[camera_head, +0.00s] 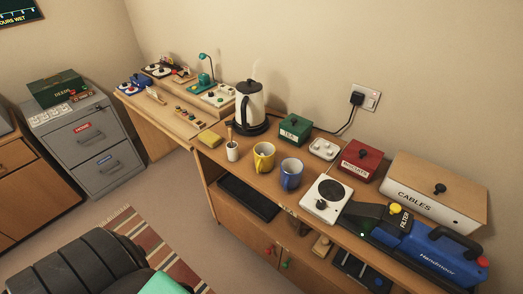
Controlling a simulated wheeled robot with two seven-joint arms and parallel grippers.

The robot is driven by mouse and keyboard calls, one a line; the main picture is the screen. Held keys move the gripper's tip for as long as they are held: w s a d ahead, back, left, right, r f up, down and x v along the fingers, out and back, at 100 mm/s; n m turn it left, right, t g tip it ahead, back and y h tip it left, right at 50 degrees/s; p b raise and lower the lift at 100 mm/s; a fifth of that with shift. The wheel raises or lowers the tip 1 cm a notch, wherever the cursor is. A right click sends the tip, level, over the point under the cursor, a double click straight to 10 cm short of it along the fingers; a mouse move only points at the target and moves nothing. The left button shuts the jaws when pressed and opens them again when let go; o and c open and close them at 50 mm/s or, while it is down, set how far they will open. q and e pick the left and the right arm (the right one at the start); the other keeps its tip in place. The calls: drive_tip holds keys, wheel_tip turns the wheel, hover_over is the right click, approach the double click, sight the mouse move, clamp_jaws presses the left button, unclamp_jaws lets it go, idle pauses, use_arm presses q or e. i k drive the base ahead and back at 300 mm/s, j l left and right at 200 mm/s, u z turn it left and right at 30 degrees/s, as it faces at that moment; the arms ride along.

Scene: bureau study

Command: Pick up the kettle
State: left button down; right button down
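The kettle (253,103) stands upright on a dark base at the back of the wooden sideboard, near the wall. It has a pale metal body, a dark lid and a dark handle on its left side. Faint steam seems to rise above it. A black cord runs right from near its base, behind the green box, to a plug (357,98) in the wall socket. Neither of my grippers is in view, and nothing is seen touching the kettle.
In front of the kettle stand a white cup (232,151), a yellow mug (263,157) and a blue mug (291,174). A green box (294,129) is close on its right. A hotplate (327,198) and a blue handheld vacuum (435,252) fill the right side. A dark ribbed seat (95,265) is at lower left.

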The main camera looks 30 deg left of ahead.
sight(250, 113)
drive_tip(key=j+z, duration=0.1)
drive_tip(key=j, duration=1.55)
drive_tip(key=k+j, duration=0.1)
drive_tip(key=j, duration=1.55)
drive_tip(key=i+z, duration=0.05)
